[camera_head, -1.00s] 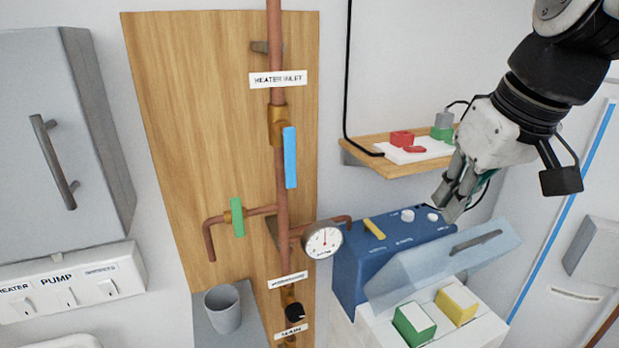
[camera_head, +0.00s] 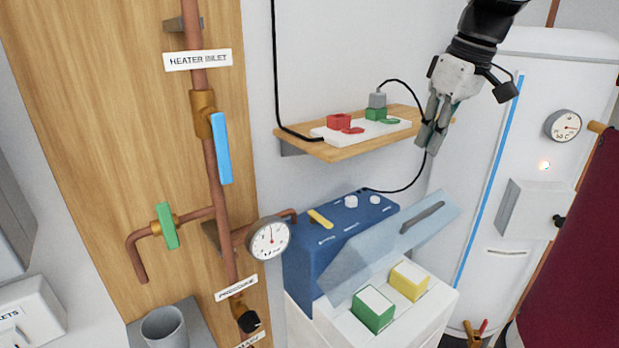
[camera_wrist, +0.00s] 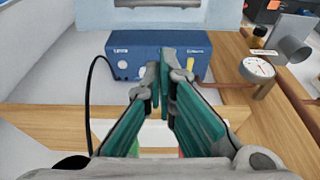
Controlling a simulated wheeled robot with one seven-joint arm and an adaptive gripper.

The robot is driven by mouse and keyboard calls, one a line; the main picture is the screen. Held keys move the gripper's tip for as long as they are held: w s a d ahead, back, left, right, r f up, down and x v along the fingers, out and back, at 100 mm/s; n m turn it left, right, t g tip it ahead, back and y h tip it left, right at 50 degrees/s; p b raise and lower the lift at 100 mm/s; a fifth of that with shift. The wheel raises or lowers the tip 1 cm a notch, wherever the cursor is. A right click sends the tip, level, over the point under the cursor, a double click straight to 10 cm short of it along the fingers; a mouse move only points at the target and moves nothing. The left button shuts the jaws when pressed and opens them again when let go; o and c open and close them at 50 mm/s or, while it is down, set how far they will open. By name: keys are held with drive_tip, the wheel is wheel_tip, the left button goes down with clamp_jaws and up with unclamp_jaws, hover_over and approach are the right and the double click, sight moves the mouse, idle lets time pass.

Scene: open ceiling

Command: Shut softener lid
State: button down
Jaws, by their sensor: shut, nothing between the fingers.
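The softener is a white cabinet (camera_head: 318,330) with a blue control head (camera_head: 308,258) at the back. Its translucent pale blue lid (camera_head: 385,250) stands tilted open, with a grey handle (camera_head: 421,218) near its upper right edge. A green block (camera_head: 373,309) and a yellow block (camera_head: 409,281) show in the opening below it. My gripper (camera_head: 428,147) is shut and empty, above the lid and apart from it, by the shelf's right end. In the wrist view my gripper (camera_wrist: 163,62) points toward the blue control head (camera_wrist: 165,52), and the lid (camera_wrist: 150,14) is partly cut off at the top.
A wooden shelf (camera_head: 345,151) with a white power strip and plugs is close left of my gripper. A black cord hangs below it. A pressure gauge (camera_head: 269,240) and copper pipes stand left of the softener. A white tank (camera_head: 478,170) stands at the right.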

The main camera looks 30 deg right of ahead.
hover_over(415, 227)
drive_tip(key=w, duration=0.2)
drive_tip(key=x, duration=0.2)
drive_tip(key=s+x, duration=0.1)
drive_tip(key=x, duration=0.5)
drive_tip(key=shift+s+f, duration=0.2)
drive_tip(key=shift+s, duration=0.2)
drive_tip(key=shift+s+f+p, duration=0.3)
drive_tip(key=shift+s+f, duration=0.4)
drive_tip(key=shift+f, duration=0.25)
drive_tip(key=shift+s+d+f, duration=0.1)
drive_tip(key=shift+s+f, duration=0.2)
drive_tip(key=shift+f, duration=0.35)
drive_tip(key=shift+s+f, duration=0.1)
